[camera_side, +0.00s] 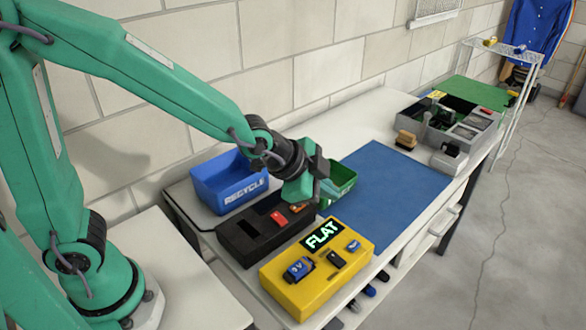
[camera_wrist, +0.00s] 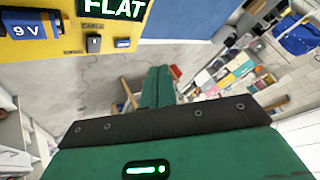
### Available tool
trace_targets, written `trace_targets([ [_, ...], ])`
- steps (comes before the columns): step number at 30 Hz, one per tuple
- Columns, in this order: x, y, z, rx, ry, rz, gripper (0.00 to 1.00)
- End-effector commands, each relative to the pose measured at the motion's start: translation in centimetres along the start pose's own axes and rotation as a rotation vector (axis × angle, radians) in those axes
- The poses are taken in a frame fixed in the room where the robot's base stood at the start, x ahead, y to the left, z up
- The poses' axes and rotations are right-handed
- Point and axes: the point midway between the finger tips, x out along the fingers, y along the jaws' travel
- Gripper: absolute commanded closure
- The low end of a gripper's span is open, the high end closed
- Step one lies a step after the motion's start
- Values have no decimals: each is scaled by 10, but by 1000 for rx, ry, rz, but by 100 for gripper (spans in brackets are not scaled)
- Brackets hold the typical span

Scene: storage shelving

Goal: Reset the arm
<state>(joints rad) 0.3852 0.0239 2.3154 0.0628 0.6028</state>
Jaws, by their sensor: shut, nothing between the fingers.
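My green arm reaches in from the left in the side view. My gripper (camera_side: 317,188) hangs above the workbench, over the space between the black tray (camera_side: 232,245) and the green bin (camera_side: 343,181). In the wrist view my gripper (camera_wrist: 157,88) shows its two green fingers together, with nothing between them. The gripper hides part of the green bin and the tray's right end.
A yellow box (camera_side: 330,275) with a lit "FLAT" display and several batteries stands at the front edge. A blue RECYCLE bin (camera_side: 228,183) is behind the tray. The blue mat (camera_side: 385,185) is clear. A grey organizer (camera_side: 470,135) stands farther back.

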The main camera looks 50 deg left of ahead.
Motion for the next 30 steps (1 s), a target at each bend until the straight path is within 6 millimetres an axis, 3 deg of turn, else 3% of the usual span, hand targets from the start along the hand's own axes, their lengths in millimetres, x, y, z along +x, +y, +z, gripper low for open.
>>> trace_targets([
  [6,-51,-23,26,-190,-68,-24,100],
  [14,-108,-33,62,-417,-148,-55,100],
  [24,-178,-24,110,-715,-245,-107,100],
  [30,-206,-12,132,-852,-288,-134,100],
])
